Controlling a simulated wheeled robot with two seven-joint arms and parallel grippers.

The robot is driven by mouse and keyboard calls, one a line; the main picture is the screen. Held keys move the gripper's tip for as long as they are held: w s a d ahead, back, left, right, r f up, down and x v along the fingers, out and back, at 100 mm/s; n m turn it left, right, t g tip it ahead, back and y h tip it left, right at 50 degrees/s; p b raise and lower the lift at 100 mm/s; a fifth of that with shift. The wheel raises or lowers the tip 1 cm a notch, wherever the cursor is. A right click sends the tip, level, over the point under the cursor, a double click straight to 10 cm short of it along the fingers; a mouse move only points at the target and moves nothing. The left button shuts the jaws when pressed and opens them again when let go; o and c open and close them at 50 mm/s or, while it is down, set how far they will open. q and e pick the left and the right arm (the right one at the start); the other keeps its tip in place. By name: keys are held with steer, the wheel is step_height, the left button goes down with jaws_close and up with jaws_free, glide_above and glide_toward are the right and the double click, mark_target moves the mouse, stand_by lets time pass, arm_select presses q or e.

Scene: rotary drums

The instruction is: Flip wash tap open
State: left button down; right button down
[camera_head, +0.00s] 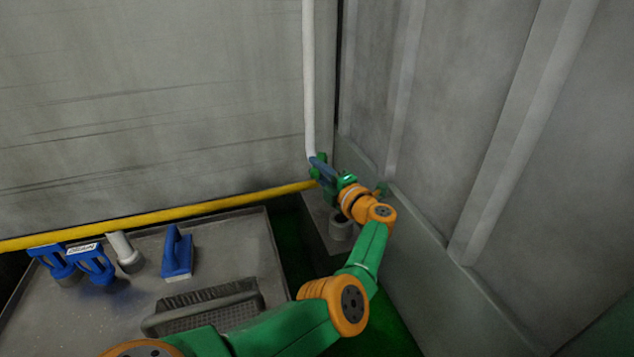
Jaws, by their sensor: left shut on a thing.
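The wash tap (320,163) is a small blue piece at the lower end of a white vertical pipe (309,80), in the corner where the two grey walls meet. My left gripper (320,174) is at the tap, at the end of my green and orange arm, and is shut on it. The gripper covers much of the tap, so the exact angle of its lever cannot be told. My right gripper is not in view.
A yellow rail (160,215) runs along the back wall to just below the tap. A grey cup-like fitting (341,228) sits below my gripper. The right wall is close to my arm.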

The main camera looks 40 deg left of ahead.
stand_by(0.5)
arm_select(q)
steer(key=c, duration=0.7)
jaws_free()
